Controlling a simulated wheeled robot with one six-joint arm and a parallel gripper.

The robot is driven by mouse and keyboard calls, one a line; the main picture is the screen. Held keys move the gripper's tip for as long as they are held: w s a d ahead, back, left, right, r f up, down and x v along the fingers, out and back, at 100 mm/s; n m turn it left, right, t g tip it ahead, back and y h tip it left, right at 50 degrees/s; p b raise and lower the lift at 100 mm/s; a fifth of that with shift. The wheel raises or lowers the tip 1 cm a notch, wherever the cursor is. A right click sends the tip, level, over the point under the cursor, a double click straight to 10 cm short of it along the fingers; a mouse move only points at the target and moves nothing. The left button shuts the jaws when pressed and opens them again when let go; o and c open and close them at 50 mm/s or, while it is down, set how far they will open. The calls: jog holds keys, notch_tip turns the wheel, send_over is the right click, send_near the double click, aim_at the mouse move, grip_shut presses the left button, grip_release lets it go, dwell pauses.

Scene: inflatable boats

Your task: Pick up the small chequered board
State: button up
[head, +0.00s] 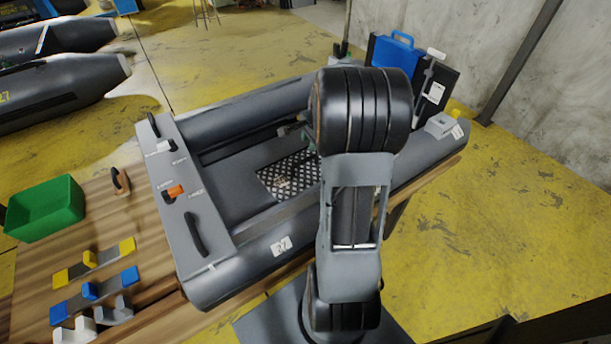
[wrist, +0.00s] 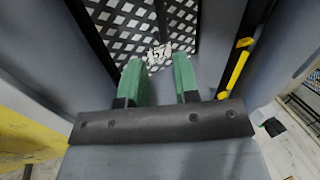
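The small chequered board (head: 288,176), black and white, lies on the floor inside the grey inflatable boat (head: 240,165). My arm hides part of its right side in the head view. In the wrist view the board (wrist: 125,20) fills the top middle, with a white numbered patch on its near part. My gripper (wrist: 159,70) has two green fingers standing apart with nothing seen between them. The fingertips point at the board's near edge; I cannot tell how far above it they are. In the head view the gripper is mostly hidden behind my arm.
The boat rests on a wooden table (head: 135,250). Its side tubes rise around the board. A green bin (head: 45,207) and yellow and blue blocks are at the left. A blue case (head: 392,50) stands beyond the boat. A yellow bar (wrist: 237,70) shows right of the fingers.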

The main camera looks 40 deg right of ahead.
jog(key=b, duration=0.1)
send_over(304, 160)
jog(key=s, duration=0.2)
notch_tip(304, 160, down, 7)
jog(key=shift+d+f, duration=0.1)
jog(key=shift+d, duration=0.05)
jog(key=shift+b+x, duration=0.55)
jog(key=shift+x, duration=2.6)
jog(key=shift+w, duration=0.1)
jog(key=shift+c, duration=0.2)
grip_shut()
